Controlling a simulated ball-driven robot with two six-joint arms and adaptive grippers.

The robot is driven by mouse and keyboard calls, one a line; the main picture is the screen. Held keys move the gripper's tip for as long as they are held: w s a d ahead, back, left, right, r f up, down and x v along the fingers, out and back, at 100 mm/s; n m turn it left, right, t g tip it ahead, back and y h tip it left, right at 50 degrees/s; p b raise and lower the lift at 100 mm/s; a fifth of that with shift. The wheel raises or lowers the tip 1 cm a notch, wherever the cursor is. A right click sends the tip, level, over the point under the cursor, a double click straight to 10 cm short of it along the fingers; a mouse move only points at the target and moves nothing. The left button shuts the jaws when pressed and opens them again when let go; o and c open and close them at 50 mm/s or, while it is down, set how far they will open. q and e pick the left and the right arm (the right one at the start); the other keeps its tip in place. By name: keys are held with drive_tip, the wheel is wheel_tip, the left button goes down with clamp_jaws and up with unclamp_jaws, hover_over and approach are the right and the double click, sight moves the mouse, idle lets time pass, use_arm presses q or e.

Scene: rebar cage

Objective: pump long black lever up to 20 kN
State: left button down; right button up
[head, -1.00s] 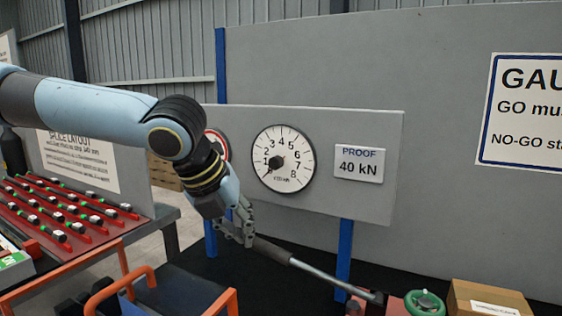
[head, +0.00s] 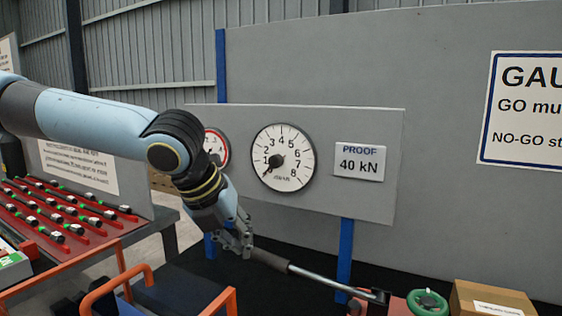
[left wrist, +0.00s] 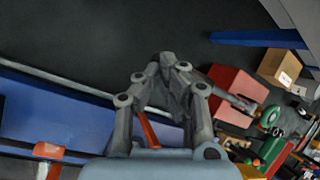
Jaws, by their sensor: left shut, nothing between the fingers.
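The long black lever (head: 270,260) slopes down to the right from its dark grip end, its grey shaft meeting a red pump body (head: 400,306) at the lower edge. My left gripper (head: 243,250) is shut and empty at the grip end; I cannot tell whether it presses on it. In the left wrist view the shut fingertips (left wrist: 174,60) meet, and part of the shaft (left wrist: 232,97) runs behind them to the red block (left wrist: 238,90). The white gauge (head: 283,158) has its black needle pointing low left, near the bottom of the scale. My right gripper is out of sight.
A green handwheel (head: 427,302) and a cardboard box (head: 490,298) stand right of the pump. Orange rails (head: 105,292) and a red rack (head: 60,215) fill the left.

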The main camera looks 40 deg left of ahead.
use_arm(q)
drive_tip(key=shift+f+b, duration=0.55)
drive_tip(key=shift+f, duration=0.1)
wheel_tip(320, 180, up, 11)
drive_tip(key=d, duration=0.3)
drive_tip(key=shift+w+f+b, duration=0.15)
drive_tip(key=shift+w+b, duration=0.15)
drive_tip(key=shift+w, duration=0.15)
drive_tip(key=shift+a, duration=0.1)
idle(1.2)
